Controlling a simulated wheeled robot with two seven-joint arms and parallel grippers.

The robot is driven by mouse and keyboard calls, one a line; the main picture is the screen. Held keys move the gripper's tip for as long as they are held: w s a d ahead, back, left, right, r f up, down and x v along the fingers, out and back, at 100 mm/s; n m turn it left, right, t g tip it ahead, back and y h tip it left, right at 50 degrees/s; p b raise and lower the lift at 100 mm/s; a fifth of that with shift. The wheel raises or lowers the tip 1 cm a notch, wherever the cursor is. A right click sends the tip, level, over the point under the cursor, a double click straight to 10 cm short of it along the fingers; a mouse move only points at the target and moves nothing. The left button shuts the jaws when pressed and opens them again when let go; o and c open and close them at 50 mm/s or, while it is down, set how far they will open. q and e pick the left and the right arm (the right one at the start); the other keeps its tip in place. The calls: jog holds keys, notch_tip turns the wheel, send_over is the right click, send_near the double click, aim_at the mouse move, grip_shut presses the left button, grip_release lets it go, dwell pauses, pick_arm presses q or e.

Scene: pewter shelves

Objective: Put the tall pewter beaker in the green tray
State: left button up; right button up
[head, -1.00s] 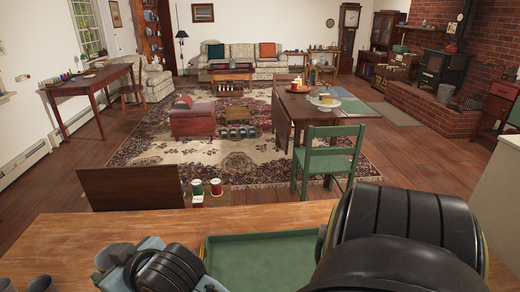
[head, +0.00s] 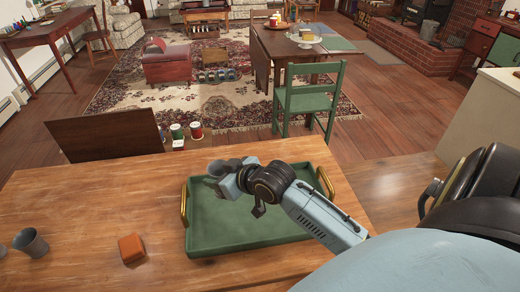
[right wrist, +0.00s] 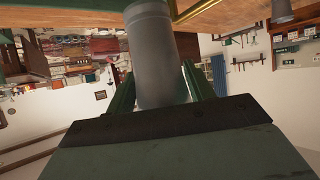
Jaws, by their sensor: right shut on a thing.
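My right gripper (head: 230,180) is shut on the grey pewter beaker (head: 218,168), over the back left part of the green tray (head: 240,232). In the right wrist view the tall beaker (right wrist: 155,60) stands between the green fingers (right wrist: 160,92). Whether its base touches the tray floor I cannot tell. The tray lies on the wooden table and has a brass handle at each end. The gripper and arm cover part of its back and right side. My left gripper is not in view.
A smaller grey cup (head: 31,242) stands at the table's left, with part of another at the picture edge. An orange-brown block (head: 131,248) lies left of the tray. A dark chair back (head: 108,136) and several spools (head: 178,132) stand behind the table. The table between block and tray is clear.

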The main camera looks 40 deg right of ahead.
jog(key=shift+w+d+f, duration=0.15)
jog(key=shift+d+f, duration=0.4)
jog(key=shift+d, duration=0.1)
jog(key=shift+w+d+f, duration=0.15)
jog(key=shift+d+f, duration=0.35)
jog(key=shift+d, duration=0.1)
notch_tip(320, 180, down, 9)
jog(key=b, duration=0.3)
jog(key=shift+f, duration=0.2)
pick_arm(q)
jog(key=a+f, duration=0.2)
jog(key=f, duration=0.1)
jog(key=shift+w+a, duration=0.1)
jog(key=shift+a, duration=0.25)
pick_arm(e)
jog(key=o, duration=0.6)
jog(key=shift+f, duration=0.15)
jog(key=o, duration=0.5)
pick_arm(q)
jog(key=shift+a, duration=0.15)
